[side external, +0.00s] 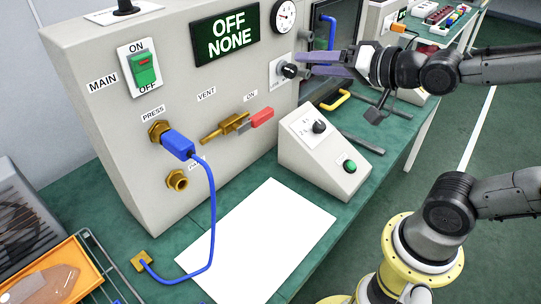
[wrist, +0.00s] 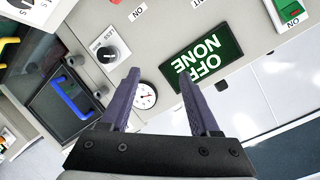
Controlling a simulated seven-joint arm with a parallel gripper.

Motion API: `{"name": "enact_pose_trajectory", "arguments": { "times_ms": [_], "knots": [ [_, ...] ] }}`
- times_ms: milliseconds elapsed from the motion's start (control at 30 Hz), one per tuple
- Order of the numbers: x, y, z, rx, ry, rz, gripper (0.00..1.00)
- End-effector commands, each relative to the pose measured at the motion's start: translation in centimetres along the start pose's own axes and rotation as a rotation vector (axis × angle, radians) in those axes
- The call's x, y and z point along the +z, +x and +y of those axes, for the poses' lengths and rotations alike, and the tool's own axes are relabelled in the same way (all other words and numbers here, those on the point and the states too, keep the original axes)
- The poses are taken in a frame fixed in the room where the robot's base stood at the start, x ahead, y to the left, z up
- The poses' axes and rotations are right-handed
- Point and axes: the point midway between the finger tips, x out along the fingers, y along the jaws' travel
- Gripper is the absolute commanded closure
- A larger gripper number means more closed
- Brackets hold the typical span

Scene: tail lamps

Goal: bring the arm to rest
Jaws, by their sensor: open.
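My gripper (side external: 305,64) has purple fingers and is at the right end of the grey panel box (side external: 95,135), close to the black knob (side external: 289,70). In the wrist view the two fingers (wrist: 163,100) are spread apart with nothing between them. Behind them that view shows the display reading OFF NONE (wrist: 205,62), the round gauge (wrist: 145,96) and the knob (wrist: 107,54). The knob appears apart from the fingers in the wrist view. My arm reaches in from the right.
A green rocker switch (side external: 144,68), a blue plug with hose (side external: 178,144) and a red-handled valve (side external: 262,117) are on the panel front. A sloped control box (side external: 325,150) and white sheet (side external: 262,240) are on the green bench. An orange tray (side external: 55,272) sits lower left.

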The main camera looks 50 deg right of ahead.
Motion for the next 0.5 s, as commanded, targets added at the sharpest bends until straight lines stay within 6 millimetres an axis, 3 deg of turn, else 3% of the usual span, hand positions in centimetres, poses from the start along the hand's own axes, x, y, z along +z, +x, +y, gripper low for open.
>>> {"name": "enact_pose_trajectory", "arguments": {
  "times_ms": [233, 500],
  "knots": [
    [2.7, -5.1, 2.3, 0.168, -0.3, -0.244, 0.38],
    [7.8, -10.6, 6.7, 0.288, -0.58, -0.628, 0.38]
  ]
}}
